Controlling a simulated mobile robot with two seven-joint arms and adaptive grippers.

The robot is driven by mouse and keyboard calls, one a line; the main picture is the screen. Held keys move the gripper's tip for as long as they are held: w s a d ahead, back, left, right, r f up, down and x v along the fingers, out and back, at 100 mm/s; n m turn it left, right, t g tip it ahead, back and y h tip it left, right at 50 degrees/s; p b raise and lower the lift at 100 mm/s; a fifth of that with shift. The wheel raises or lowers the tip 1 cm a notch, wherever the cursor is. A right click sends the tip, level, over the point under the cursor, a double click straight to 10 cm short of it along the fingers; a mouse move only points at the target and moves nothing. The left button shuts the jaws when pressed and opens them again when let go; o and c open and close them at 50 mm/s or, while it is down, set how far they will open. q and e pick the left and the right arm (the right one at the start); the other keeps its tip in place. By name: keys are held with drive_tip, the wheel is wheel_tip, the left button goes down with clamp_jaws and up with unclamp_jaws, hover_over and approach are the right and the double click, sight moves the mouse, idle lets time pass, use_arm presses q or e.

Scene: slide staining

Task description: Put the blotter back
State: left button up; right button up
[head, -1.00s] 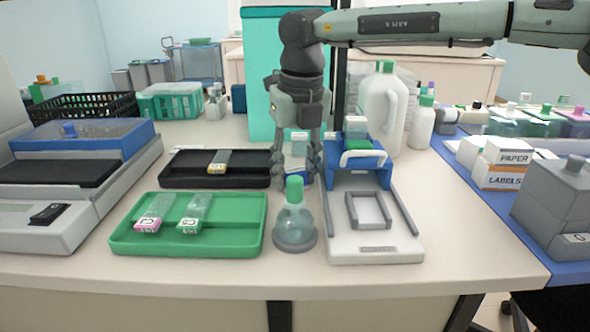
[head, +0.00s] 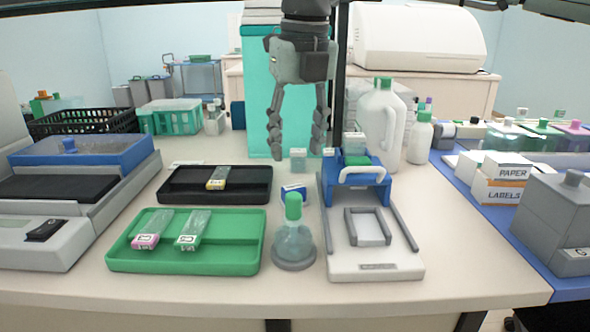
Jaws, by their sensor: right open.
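My right gripper (head: 297,150) hangs pointing down at the back middle of the bench, in front of a teal panel. A blue block with a white handle (head: 362,176), which looks like the blotter, stands across the back of a white base with grey rails (head: 374,262). It is to the right of and below the gripper, apart from it. My left gripper is out of view.
A green tray (head: 187,265) with two slides and a black tray (head: 180,196) with one slide lie left. A green-capped flask (head: 293,240) stands before the small box. White jugs (head: 381,125) stand behind the base. Boxes (head: 501,180) sit on a blue mat at right.

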drive_tip(key=shift+s+r, duration=0.2)
drive_tip(key=shift+r, duration=1.25)
idle(0.3)
